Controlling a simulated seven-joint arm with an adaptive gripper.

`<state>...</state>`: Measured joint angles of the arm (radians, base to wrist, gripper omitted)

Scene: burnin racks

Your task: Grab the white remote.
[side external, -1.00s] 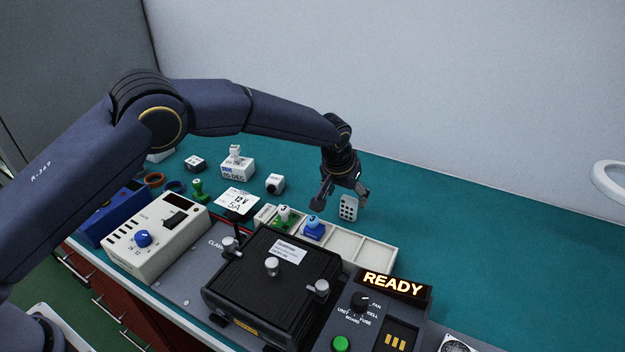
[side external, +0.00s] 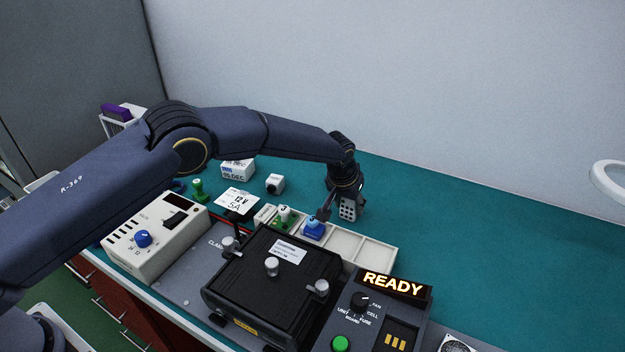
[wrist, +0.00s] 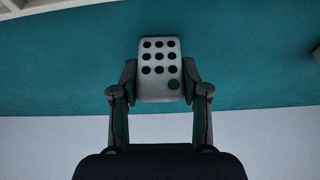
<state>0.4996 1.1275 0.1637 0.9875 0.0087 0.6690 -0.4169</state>
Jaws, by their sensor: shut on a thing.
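The white remote (side external: 348,209) has rows of dark buttons and stands upright just behind the divided tray. In the wrist view the remote (wrist: 159,70) shows its full button face, with one green button at a lower corner. My gripper (wrist: 160,88) has one finger on each side of the remote's lower part in that view and is shut on it. In the side view my gripper (side external: 343,208) is down at the remote, and my wrist hides its upper part. I cannot tell whether the remote's bottom touches the mat.
The divided tray (side external: 376,254) holds a green and a blue numbered piece, with empty compartments at right. A black clamp box (side external: 270,275) and a READY panel (side external: 393,285) stand in front. The teal mat (side external: 480,240) is clear at right.

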